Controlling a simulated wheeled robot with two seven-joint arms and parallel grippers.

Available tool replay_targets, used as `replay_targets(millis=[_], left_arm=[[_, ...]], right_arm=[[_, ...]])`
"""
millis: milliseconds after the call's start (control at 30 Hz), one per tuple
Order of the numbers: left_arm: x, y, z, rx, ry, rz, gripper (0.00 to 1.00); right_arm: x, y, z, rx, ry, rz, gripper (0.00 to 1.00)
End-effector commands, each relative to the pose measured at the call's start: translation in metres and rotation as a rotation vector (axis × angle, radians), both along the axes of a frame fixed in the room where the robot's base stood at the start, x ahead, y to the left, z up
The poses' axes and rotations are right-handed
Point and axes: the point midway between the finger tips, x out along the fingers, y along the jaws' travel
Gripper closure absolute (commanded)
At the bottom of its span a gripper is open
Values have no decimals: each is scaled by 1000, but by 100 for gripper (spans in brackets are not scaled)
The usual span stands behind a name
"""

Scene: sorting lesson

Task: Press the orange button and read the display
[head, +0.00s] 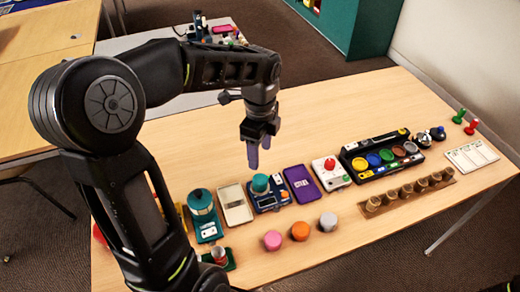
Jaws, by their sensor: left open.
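A round orange piece (300,231), the only clearly orange button-like thing, stands on the table between a pink one (272,240) and a grey one (328,221). Behind them lies a purple panel (302,184) with light markings, too small to read. Left of it is a dark blue device (267,202) with a small face and a teal knob-shaped piece on top. I cannot tell which of these is the display. My left gripper (259,151) is open and empty, pointing down above the table behind these devices, apart from the orange piece. My right gripper is out of view.
A white box with a red button (330,172), a black tray of coloured cups (350,166) and a wooden strip of pegs (449,181) stand to the right. A beige panel (235,205) and teal devices (207,229) are left. The front right tabletop is clear.

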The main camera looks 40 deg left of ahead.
Motion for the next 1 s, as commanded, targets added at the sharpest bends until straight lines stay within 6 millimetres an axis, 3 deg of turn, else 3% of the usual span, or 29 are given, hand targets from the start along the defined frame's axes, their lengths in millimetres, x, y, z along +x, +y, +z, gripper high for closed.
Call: replay_targets(millis=[667, 1000], left_arm=[[0, 0, 0, 0, 0, 0, 100], [0, 0, 0, 0, 0, 0, 100]], right_arm=[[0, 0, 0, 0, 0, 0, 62], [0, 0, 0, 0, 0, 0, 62]])
